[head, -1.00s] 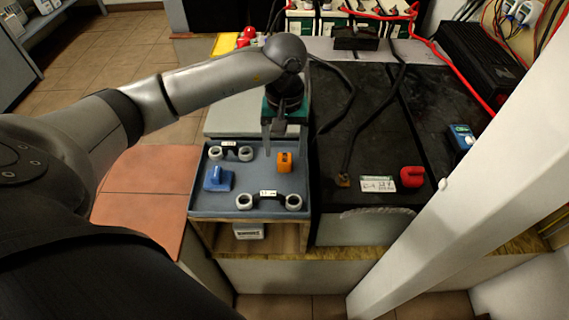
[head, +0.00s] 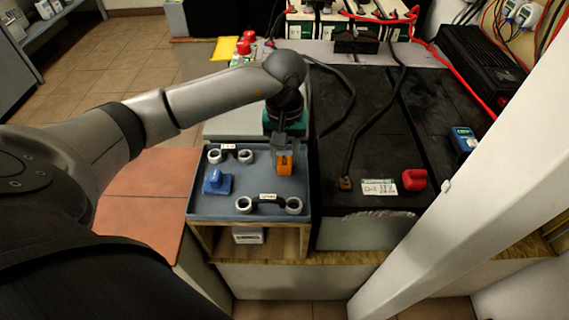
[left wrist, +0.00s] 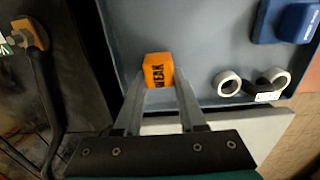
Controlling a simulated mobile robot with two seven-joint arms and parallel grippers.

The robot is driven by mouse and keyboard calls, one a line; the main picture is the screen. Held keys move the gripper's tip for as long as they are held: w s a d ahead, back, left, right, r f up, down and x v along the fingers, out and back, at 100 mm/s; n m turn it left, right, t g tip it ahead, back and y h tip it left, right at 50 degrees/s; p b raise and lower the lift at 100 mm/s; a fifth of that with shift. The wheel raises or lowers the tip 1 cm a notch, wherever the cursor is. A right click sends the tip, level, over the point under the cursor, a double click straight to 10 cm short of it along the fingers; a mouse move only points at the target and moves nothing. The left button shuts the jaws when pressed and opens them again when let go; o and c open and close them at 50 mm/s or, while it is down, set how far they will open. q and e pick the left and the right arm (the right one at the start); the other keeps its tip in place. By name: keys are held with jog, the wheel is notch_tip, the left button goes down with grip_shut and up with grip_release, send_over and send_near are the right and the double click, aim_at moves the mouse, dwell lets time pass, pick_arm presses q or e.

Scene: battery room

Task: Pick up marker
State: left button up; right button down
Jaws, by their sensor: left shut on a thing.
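The marker is an orange block (head: 285,163) on the right part of the blue-grey tray (head: 240,181). In the left wrist view the orange block (left wrist: 158,70) bears the word "WEAK" and sits between the two fingertips. My left gripper (head: 283,150) reaches down over the tray and is shut on the orange block. Whether the block is clear of the tray surface cannot be told. My right gripper is not in view.
The tray also holds a blue piece (head: 217,181) and two dark links with grey rings (head: 268,203). A large black battery (head: 370,140) with a red cap (head: 414,180) stands right of the tray. A white post (head: 470,170) slants at the right.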

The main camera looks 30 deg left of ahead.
pick_arm(q)
grip_shut()
jog(key=shift+r, duration=0.1)
